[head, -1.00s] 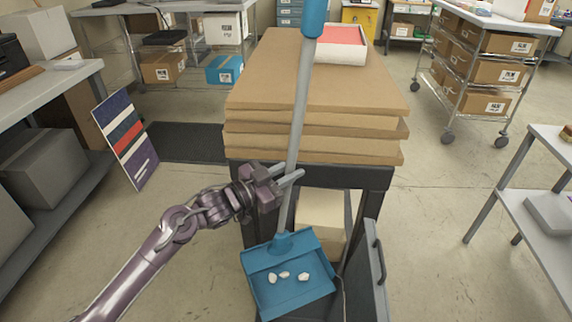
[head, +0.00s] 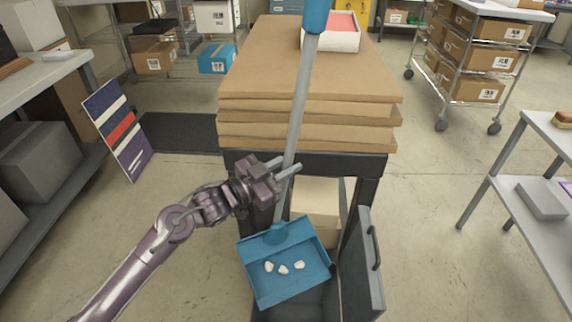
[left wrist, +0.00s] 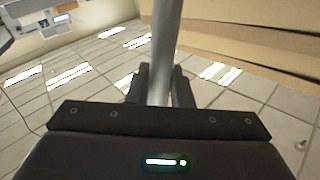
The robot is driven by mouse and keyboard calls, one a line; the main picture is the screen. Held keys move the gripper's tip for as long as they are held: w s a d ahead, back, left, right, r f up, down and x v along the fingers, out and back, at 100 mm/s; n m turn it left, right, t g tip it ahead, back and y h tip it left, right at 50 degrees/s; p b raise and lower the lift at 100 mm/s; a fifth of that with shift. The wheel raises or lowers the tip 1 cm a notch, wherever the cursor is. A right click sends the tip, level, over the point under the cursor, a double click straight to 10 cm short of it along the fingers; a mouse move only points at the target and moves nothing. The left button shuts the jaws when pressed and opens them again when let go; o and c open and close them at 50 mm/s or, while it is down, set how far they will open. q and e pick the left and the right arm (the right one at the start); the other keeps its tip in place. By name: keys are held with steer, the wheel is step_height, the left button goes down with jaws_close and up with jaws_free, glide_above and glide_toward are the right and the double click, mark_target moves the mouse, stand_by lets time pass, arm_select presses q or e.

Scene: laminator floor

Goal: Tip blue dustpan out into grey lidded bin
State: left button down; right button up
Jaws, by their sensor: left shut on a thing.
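My left gripper (head: 287,168) is shut on the grey shaft of the blue dustpan (head: 305,272). The shaft (left wrist: 162,50) also shows between the dark fingers in the left wrist view. The long handle leans slightly, with its blue grip at the top of the head view. The pan hangs below, open towards me, with a few small white lumps in it. Beneath and behind it is a dark grey bin (head: 318,302), mostly hidden by the pan. Its grey lid (head: 362,270), with a handle, stands open at the right. My right gripper is not in view.
A dark stand with stacked brown boards (head: 300,92) is just beyond the pan, with a white box (head: 340,42) on top. Pale boxes (head: 315,205) sit under it. A striped panel (head: 118,130) leans at left. A grey shelf unit (head: 530,200) stands at right. Floor between is clear.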

arm_select(q)
steer(key=shift+m, duration=0.6)
steer(key=s, duration=0.1)
steer(key=s+d, duration=0.1)
steer(key=s, duration=0.1)
steer(key=s+d, duration=0.1)
steer(key=shift+s+d+r+p, duration=0.2)
steer(key=shift+d+r+p, duration=0.05)
steer(key=shift+r+p, duration=0.15)
steer(key=shift+m+h, duration=0.3)
steer(key=shift+m, duration=0.4)
steer(key=shift+s+d, duration=0.45)
steer(key=shift+s, duration=0.35)
steer(key=shift+s+d, duration=0.4)
steer(key=shift+s, duration=0.4)
steer(key=shift+s+d, duration=0.45)
steer(key=shift+s, duration=0.35)
steer(key=shift+w, duration=0.1)
steer(key=shift+w+a+r+n+p, duration=0.1)
steer(key=shift+w+a+n+p, duration=0.25)
steer(key=shift+w+a, duration=0.85)
steer(key=shift+w+a+r+n+p, duration=0.2)
steer(key=shift+w+a+n, duration=0.3)
steer(key=shift+w, duration=1.25)
steer(key=shift+w+a+r+n+p, duration=0.1)
steer(key=shift+w+a+n+p, duration=0.25)
steer(key=shift+w+a, duration=0.85)
steer(key=shift+w+d, duration=0.3)
